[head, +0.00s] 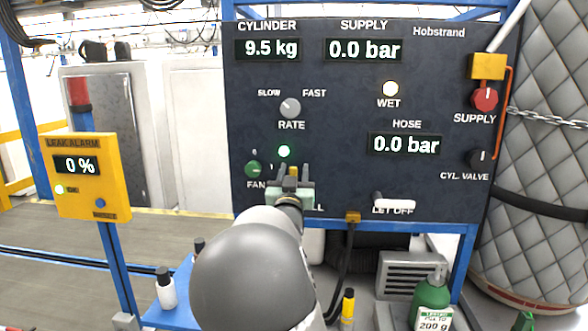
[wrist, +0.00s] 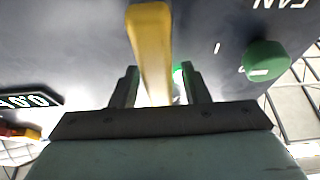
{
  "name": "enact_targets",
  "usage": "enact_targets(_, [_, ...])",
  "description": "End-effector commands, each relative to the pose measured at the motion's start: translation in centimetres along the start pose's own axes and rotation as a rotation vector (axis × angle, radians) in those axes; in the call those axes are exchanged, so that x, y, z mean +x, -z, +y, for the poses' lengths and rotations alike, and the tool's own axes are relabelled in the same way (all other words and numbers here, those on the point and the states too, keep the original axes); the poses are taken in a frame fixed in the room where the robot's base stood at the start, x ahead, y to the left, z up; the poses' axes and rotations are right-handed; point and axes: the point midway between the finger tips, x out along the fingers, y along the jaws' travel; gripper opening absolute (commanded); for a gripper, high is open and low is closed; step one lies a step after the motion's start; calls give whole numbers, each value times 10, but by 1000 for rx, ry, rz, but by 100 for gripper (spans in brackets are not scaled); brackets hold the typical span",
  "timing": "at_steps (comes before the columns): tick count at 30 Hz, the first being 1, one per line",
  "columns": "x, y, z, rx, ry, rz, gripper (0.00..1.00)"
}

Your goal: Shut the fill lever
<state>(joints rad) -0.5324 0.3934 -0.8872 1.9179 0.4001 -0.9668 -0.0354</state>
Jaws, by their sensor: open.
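The fill lever is a yellow bar (wrist: 150,40) on the dark panel, seen close up in the wrist view. In the head view only a small yellow part (head: 293,171) shows between my fingers, and its label is mostly hidden by my arm. My gripper (head: 292,177) is open at the panel, right of the fan knob. In the wrist view my gripper (wrist: 159,72) has one finger on each side of the lever, with gaps visible and no clear contact. The lever's base is partly hidden behind my gripper.
The green fan knob (head: 254,169) is close beside my gripper; it also shows in the wrist view (wrist: 266,60). A green light (head: 284,151) is lit just above. The white let-off lever (head: 395,204) is to the right. The yellow leak alarm box (head: 78,176) stands left.

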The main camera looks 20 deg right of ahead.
Motion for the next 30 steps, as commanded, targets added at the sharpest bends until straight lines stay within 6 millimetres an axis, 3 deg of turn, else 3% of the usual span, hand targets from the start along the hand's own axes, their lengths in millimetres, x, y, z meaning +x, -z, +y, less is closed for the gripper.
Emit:
enact_targets(10, [5,-1,0,0,0,-1,42])
enact_targets(15, [5,0,0,0,0,-1,0])
enact_targets(30, [1,-4,3,100,-32,1,0])
